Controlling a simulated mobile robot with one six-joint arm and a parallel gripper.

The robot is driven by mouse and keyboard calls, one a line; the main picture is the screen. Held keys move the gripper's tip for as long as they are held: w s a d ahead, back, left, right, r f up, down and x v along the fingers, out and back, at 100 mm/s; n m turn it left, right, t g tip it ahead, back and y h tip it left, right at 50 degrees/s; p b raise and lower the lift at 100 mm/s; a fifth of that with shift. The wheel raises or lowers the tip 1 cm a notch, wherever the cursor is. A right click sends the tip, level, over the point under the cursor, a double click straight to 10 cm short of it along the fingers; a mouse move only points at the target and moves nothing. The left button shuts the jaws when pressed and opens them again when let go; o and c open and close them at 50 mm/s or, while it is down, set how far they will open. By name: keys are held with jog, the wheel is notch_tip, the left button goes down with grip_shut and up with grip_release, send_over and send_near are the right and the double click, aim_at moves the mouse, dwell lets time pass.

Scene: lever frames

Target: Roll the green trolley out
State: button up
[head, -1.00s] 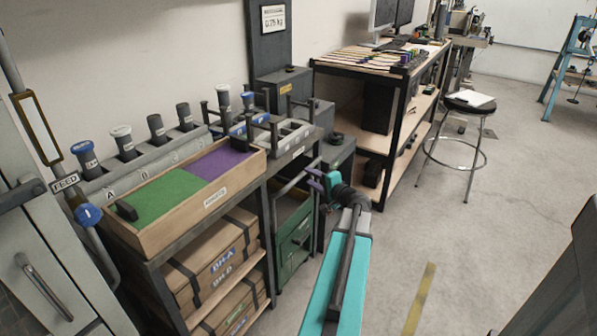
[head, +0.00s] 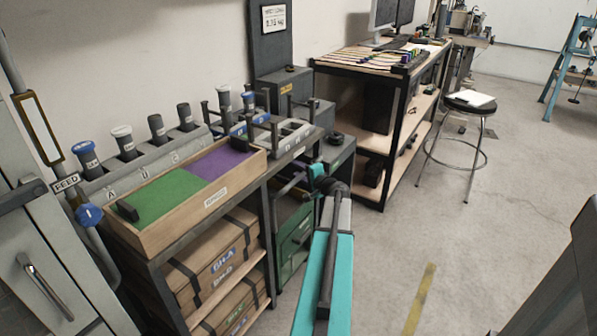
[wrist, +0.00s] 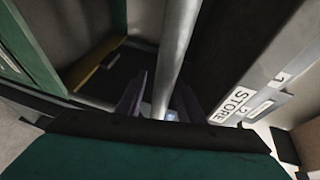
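The green trolley (head: 288,243) stands in the bay under the bench, right of the shelf with wooden cases. Its grey tubular handle (head: 285,187) shows at the top front. My gripper (head: 307,171), with purple fingers and a teal body, is at the right end of this handle; my arm hides part of the trolley. In the wrist view a grey bar (wrist: 176,55) runs lengthwise between the two spread fingers of my gripper (wrist: 160,103), with a gap beside it. Green panels of the trolley (wrist: 22,40) show at the left edge there.
A tray with green and purple mats (head: 170,195) sits on the bench at left. A grey cabinet (head: 338,150) stands right of the trolley bay. A stool (head: 470,105) stands farther off. The floor (head: 400,235) in front and to the right is clear.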

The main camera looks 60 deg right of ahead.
jog(key=shift+c, duration=0.3)
grip_shut()
jog(key=shift+s+a, duration=0.1)
jog(key=shift+a, duration=0.1)
